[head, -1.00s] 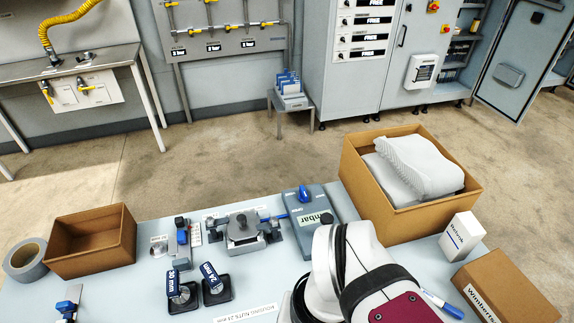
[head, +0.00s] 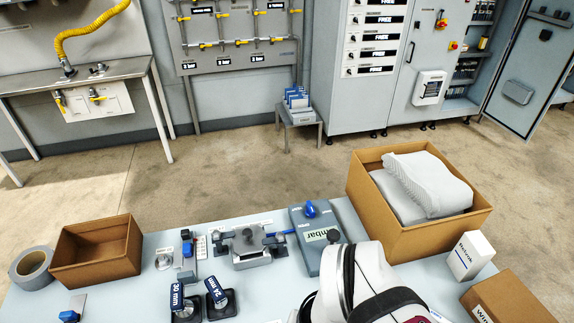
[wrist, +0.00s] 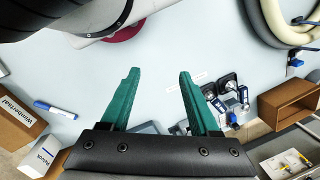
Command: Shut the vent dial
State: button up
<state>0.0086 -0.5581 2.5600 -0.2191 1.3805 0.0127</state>
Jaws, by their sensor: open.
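A grey box unit (head: 318,262) with a pale display reading "mbar" stands on the bench, just beyond my arm. A blue knob (head: 311,208) sits on its top far end, and a dark round knob (head: 333,236) shows beside the display. I cannot tell for sure which of these is the vent dial. My gripper (wrist: 159,74) shows in the wrist view with its two green fingers wide apart and nothing between them. It is over bare bench top. In the head view only my white arm shows, and the gripper is out of sight.
A grey clamp fixture (head: 250,247) stands left of the unit, with tagged nut holders (head: 219,297) nearer. An open carton (head: 420,232) with grey foam is at the right, beside a small white box (head: 470,256). An empty carton (head: 62,278) and tape roll (head: 31,268) are left.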

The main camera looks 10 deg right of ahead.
jog(key=shift+c, duration=0.6)
jog(key=shift+n+t, duration=0.5)
jog(key=shift+n, duration=0.2)
jog(key=w, duration=0.3)
jog(key=w+d+r, duration=0.1)
jog(key=w, duration=0.2)
jog(key=w+d+r, duration=0.1)
jog(key=w, duration=0.2)
jog(key=shift+w, duration=0.35)
jog(key=shift+c, duration=0.6)
jog(key=n+t+h, duration=0.2)
jog(key=n+t, duration=0.2)
send_near(311, 206)
jog(key=x, duration=0.8)
jog(key=shift+w+f, duration=0.15)
jog(key=shift+f, duration=0.15)
grip_shut()
